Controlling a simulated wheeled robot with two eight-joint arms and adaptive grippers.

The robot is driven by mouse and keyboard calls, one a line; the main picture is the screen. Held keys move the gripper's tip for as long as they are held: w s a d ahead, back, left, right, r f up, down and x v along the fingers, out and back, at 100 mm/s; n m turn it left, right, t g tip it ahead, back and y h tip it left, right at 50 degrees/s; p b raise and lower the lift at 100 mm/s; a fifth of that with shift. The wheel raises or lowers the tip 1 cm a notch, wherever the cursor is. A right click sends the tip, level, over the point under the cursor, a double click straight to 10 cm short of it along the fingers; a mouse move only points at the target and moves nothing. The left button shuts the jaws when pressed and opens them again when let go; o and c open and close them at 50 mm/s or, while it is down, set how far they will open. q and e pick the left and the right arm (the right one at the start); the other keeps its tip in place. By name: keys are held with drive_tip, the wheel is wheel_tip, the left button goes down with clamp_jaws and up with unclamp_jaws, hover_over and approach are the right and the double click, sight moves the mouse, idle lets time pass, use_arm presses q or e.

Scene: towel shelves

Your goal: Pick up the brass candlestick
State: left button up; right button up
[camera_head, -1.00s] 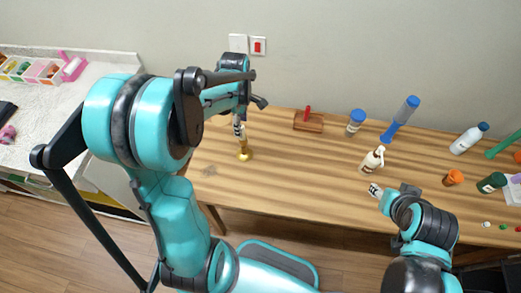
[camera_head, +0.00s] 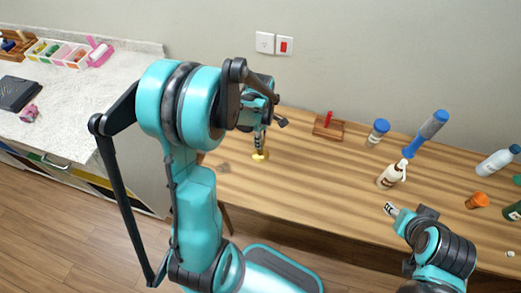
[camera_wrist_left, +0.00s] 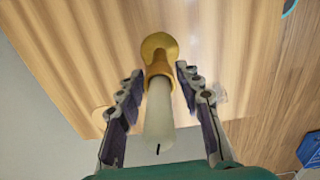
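The brass candlestick (camera_head: 260,155) stands on the wooden table near its left end. In the left wrist view its round base, brass cup (camera_wrist_left: 160,70) and white candle show between my fingers. My left gripper (camera_head: 260,137) is over the candlestick from above. In the left wrist view the left gripper (camera_wrist_left: 160,73) is open, with a finger on each side of the cup and small gaps between. My right gripper (camera_head: 390,208) is near the table's front edge, away from the candlestick; its finger opening is too small to judge.
A wooden block with a red item (camera_head: 328,126), a blue-capped jar (camera_head: 378,132), a blue bottle (camera_head: 428,132) and a cream pump bottle (camera_head: 391,176) stand to the right. A pale counter (camera_head: 75,110) is at left. The wall is behind the table.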

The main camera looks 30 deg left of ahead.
use_arm(q)
clamp_jaws()
drive_tip(key=shift+r, duration=0.1)
